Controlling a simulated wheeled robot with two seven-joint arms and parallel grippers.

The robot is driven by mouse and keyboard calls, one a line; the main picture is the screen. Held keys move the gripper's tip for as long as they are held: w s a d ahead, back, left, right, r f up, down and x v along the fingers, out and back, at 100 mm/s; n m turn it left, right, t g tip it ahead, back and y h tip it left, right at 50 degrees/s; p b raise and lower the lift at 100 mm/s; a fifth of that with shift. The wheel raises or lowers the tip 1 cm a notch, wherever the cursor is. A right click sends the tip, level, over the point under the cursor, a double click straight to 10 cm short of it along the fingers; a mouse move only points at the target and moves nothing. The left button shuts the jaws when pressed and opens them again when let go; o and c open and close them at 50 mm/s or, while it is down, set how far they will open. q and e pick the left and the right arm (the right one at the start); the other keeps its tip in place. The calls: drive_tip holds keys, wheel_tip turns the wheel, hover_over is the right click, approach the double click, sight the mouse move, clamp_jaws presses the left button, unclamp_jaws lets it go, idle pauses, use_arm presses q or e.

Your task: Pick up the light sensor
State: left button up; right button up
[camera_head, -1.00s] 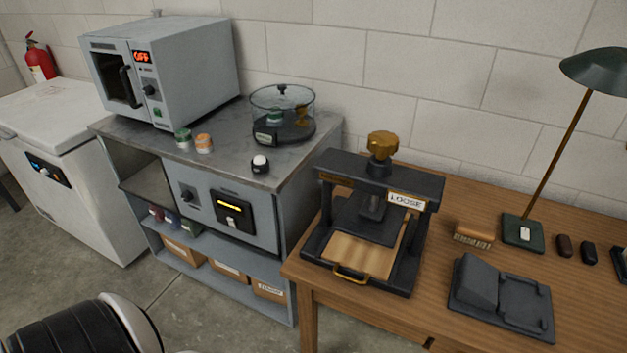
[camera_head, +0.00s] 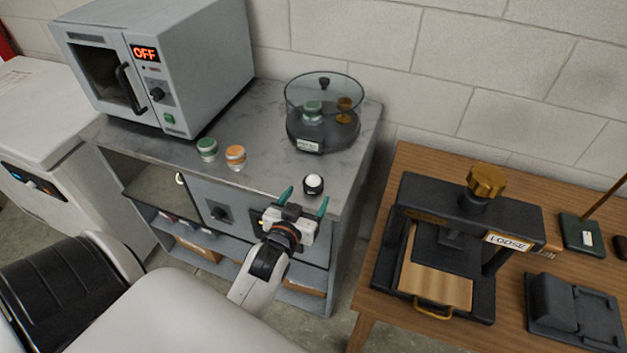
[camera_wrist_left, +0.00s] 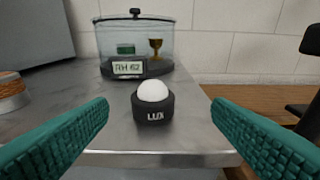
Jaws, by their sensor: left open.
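The light sensor (camera_head: 313,184) is a small black cylinder with a white dome, standing upright near the front edge of the grey stone counter. In the left wrist view the light sensor (camera_wrist_left: 153,103) reads "LUX" and sits between and beyond the two fingers. My left gripper (camera_head: 305,203) has green fingers, spread open and empty, at the counter's front edge just short of the sensor. In the left wrist view the left gripper (camera_wrist_left: 160,135) has its fingers wide apart, with neither touching the sensor. My right gripper is not in view.
A glass desiccator (camera_head: 322,112) labelled RH 62 stands behind the sensor. Green (camera_head: 207,149) and orange (camera_head: 236,157) jars stand to its left, near an oven (camera_head: 155,65) reading OFF. A wooden table (camera_head: 372,285) with a press (camera_head: 440,245) marked LOOSE is at right. Counter around the sensor is clear.

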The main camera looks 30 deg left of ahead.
sight(317, 175)
use_arm(q)
drive_tip(key=x, duration=0.4)
drive_tip(key=shift+w+a+f+p, duration=0.1)
drive_tip(key=shift+p, duration=0.2)
drive_tip(key=x, duration=0.1)
drive_tip(key=p+x, duration=0.1)
drive_tip(key=x, duration=0.3)
drive_tip(key=shift+a+f, duration=0.1)
drive_tip(key=shift+a, duration=0.25)
drive_tip(key=shift+w+f, duration=0.15)
drive_tip(key=shift+c, duration=0.7)
drive_tip(key=c, duration=0.9)
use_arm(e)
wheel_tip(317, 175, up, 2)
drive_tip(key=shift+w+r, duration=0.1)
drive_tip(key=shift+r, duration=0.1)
